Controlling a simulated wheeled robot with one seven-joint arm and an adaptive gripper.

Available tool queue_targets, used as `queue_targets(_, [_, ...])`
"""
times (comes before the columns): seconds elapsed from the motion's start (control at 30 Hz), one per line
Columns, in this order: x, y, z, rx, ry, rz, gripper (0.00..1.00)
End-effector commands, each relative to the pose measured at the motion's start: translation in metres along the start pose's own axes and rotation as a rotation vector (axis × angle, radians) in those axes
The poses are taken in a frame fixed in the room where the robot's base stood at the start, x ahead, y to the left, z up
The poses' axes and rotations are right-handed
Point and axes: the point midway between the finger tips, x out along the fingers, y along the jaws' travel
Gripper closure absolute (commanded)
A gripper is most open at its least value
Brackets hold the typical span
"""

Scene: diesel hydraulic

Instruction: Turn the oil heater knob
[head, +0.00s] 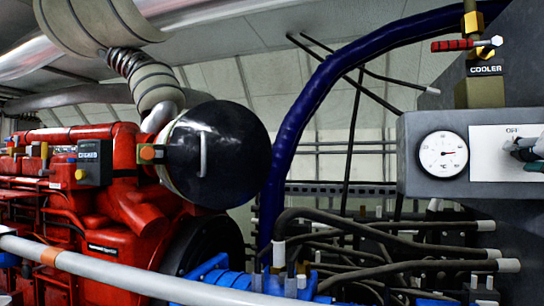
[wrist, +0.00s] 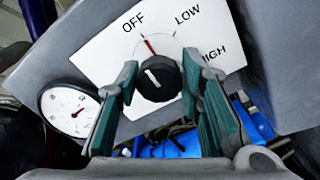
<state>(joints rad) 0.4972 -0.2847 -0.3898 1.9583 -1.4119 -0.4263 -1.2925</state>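The oil heater knob (wrist: 158,77) is round and black with a white mark, on a white plate (wrist: 105,50) lettered OFF, LOW and HIGH. A thin red line above the knob points up and left, just right of OFF. My gripper (wrist: 159,72) is open, with one teal-padded finger on each side of the knob. Gaps show between the fingertips and the knob; I cannot tell whether the tips reach its depth.
A round white gauge (head: 443,154) sits left of the plate on the grey panel (head: 412,130). Above the panel is a red-handled valve (head: 455,45) by a COOLER label. A blue hose (head: 320,95), black hoses and a red engine (head: 120,225) stand left.

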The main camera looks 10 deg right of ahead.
Motion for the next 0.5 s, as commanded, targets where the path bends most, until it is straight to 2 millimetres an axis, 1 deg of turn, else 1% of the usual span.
queue_targets(0.37, [-0.001,0.0,0.001,0.001,-0.002,0.001,0.49])
queue_targets(0.5, [-0.012,0.001,0.002,0.003,-0.005,0.001,0.49])
